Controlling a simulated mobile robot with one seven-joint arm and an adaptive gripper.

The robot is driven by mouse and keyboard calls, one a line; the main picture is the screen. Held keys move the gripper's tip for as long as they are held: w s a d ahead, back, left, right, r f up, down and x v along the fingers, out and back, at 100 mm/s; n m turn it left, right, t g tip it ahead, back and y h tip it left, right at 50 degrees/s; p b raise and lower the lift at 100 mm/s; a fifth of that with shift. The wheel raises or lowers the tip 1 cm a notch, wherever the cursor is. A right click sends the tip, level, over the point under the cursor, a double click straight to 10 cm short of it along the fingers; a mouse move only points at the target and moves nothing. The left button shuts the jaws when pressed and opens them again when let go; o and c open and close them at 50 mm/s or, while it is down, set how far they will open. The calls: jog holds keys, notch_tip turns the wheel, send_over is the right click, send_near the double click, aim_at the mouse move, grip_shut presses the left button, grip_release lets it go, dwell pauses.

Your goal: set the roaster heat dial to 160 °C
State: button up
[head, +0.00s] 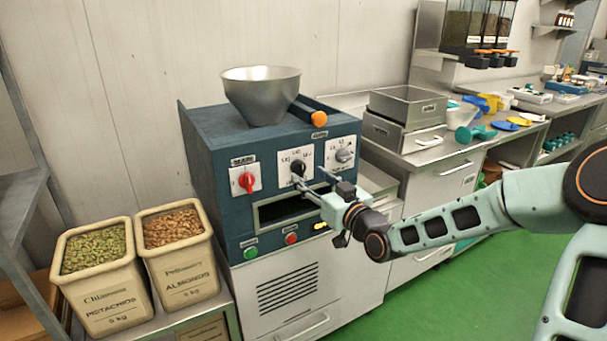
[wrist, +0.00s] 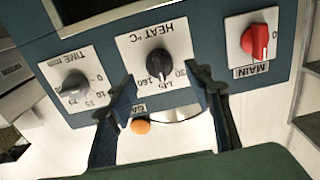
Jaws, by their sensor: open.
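The blue roaster (head: 215,150) has a black heat dial (head: 297,168) on a white plate in the middle of its front panel. In the wrist view the heat dial (wrist: 158,63) appears upside down under the label HEAT °C, with 160 and other numbers along its lower edge. Its exact setting is hard to read. My gripper (head: 312,183) is in front of the panel, close to the heat dial. In the wrist view my gripper (wrist: 163,82) has its two fingers apart, one on each side of the dial's lower part. Nothing is held; contact cannot be told.
The red main switch (head: 247,182) and grey time dial (head: 344,155) flank the heat dial. Below are a dark slot, a green button (head: 250,253) and a red button (head: 290,238). A metal hopper (head: 262,95) and an orange-tipped handle (head: 319,119) are above. Nut bins (head: 100,290) stand left.

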aim_at(303, 171)
jog(key=shift+x, duration=2.15)
jog(key=shift+c, duration=0.2)
jog(key=c, duration=1.1)
jog(key=shift+m, duration=0.4)
jog(key=m+p, duration=0.1)
jog(key=m, duration=0.3)
jog(key=shift+m, duration=0.4)
jog(key=m+p, duration=0.1)
jog(key=m, duration=0.3)
jog(key=shift+m, duration=0.3)
